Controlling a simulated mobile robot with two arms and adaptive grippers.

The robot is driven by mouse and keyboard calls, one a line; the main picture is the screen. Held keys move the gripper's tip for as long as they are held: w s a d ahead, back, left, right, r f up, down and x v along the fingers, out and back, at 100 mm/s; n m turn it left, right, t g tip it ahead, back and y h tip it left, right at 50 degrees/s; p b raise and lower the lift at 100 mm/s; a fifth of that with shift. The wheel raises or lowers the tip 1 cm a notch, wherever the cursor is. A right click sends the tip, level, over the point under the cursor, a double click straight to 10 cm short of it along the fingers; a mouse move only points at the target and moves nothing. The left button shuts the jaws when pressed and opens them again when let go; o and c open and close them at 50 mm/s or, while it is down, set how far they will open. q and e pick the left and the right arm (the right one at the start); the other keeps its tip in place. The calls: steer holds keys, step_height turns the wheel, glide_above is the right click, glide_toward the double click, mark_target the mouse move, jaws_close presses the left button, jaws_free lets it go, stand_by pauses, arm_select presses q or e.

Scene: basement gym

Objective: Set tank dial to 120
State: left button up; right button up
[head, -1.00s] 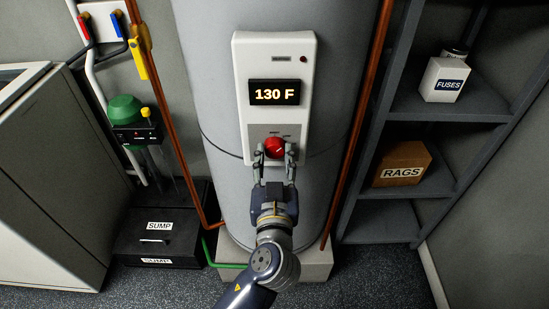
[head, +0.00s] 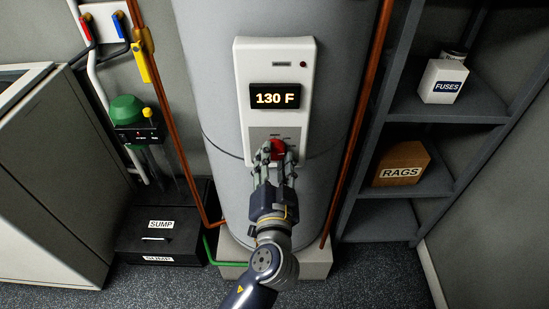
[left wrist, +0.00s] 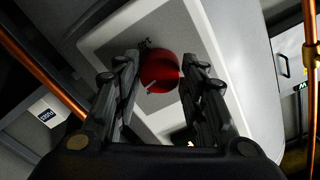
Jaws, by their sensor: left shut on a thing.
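The tank (head: 215,60) is a tall grey cylinder with a white control panel (head: 241,75) on its front. The panel's display (head: 275,97) reads 130 F in lit digits. The red dial (head: 278,147) sits low on the panel, partly hidden by my fingers. In the left wrist view the red dial (left wrist: 160,72) shows a pale pointer line toward its lower left. My left gripper (head: 276,160) is shut on the dial, one finger on each side; it also shows in the left wrist view (left wrist: 160,78). My right gripper is not in view.
Copper pipes (head: 352,120) run on both sides of the tank. A grey shelf unit (head: 400,218) at right holds a FUSES box (head: 443,82) and a RAGS box (head: 402,163). At left stand a green-topped pump (head: 127,109) and a black SUMP box (head: 160,240).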

arm_select(q)
steer(key=shift+r+m, duration=0.15)
steer(key=shift+m, duration=0.65)
steer(key=shift+p, duration=0.3)
steer(key=o, duration=1.1)
steer(key=shift+w, duration=0.15)
steer(key=s, duration=1.2)
